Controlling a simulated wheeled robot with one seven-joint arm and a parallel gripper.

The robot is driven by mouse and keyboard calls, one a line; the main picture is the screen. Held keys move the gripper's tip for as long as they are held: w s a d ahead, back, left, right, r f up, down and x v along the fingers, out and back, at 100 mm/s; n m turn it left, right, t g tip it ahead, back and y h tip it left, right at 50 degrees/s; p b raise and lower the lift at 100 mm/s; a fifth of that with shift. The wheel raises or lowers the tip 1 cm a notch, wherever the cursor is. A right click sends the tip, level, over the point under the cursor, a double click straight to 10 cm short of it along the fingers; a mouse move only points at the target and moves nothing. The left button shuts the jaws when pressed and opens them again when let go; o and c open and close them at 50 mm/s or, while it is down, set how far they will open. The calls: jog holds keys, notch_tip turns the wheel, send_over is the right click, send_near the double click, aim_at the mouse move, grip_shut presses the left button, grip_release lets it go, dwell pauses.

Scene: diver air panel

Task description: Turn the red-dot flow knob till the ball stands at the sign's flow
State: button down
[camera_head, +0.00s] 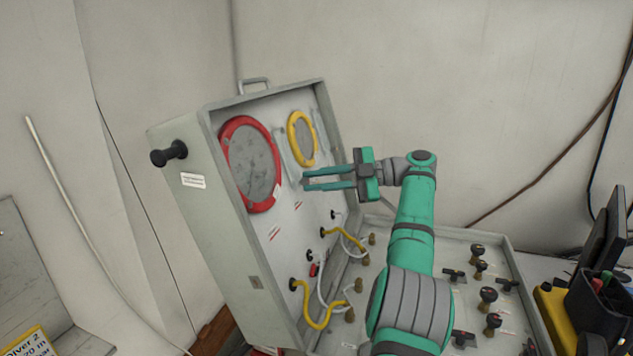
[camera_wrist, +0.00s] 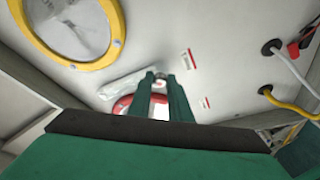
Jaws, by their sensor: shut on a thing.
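My gripper (camera_head: 304,180) reaches to the upright lid panel of the grey case, between the red-rimmed gauge and the yellow-rimmed gauge. In the wrist view the fingertips (camera_wrist: 161,80) are closed around a small grey knob (camera_wrist: 160,74) at the foot of a clear flow tube (camera_wrist: 128,85). The fingers hide most of the knob, and I cannot make out a red dot on it. In the head view a clear flow tube (camera_head: 291,143) stands between the gauges. No ball can be made out.
Yellow hoses (camera_head: 311,312) and white hoses cross below. Several black knobs (camera_head: 488,294) stand on the case's lower panel. A black pen holder (camera_head: 598,305) is at right.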

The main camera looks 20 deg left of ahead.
jog(key=shift+f, duration=0.1)
jog(key=c, duration=1.6)
grip_release()
jog(key=shift+c, duration=0.2)
jog(key=shift+m, duration=0.3)
